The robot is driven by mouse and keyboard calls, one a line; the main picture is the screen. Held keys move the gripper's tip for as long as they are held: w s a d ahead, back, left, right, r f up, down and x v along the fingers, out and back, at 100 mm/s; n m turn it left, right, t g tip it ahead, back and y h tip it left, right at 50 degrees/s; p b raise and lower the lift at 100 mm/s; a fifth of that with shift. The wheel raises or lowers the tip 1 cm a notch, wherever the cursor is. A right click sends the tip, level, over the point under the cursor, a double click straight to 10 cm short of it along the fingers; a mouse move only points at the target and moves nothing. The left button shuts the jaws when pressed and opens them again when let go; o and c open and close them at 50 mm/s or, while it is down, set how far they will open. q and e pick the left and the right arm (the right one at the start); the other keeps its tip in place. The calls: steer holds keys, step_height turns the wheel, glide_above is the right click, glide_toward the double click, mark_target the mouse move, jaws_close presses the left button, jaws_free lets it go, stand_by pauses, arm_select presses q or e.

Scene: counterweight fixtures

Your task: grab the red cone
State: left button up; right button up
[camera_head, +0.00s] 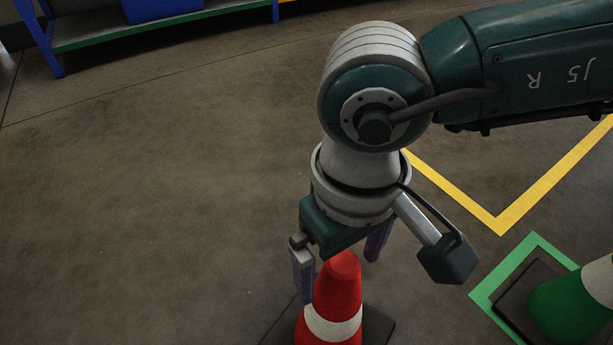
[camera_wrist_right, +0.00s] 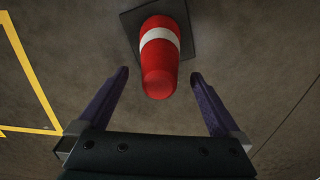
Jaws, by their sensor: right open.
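The red cone (camera_head: 338,290) has a white band and a dark square base, and stands upright on the floor at the bottom middle of the head view. It also shows in the right wrist view (camera_wrist_right: 160,70), its top towards the gripper. My right gripper (camera_head: 338,270) is open above the cone. In the head view its fingers lie either side of the cone's tip. In the right wrist view the gripper (camera_wrist_right: 160,80) has its purple fingers spread on both sides of the cone top, with gaps; nothing is held. My left gripper is not in view.
A green cone (camera_head: 570,305) with a white band stands at the lower right inside a green floor outline (camera_head: 535,240). A yellow floor line (camera_head: 500,225) lies behind it. A blue-legged shelf (camera_head: 130,35) stands at the upper left. The floor at the left is clear.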

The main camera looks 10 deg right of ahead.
mark_target(333, 311)
step_height(333, 311, down, 3)
steer(key=shift+d+f+b, duration=0.1)
steer(key=shift+b, duration=0.7)
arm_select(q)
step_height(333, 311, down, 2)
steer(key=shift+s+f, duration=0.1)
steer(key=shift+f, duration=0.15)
arm_select(e)
jaws_close()
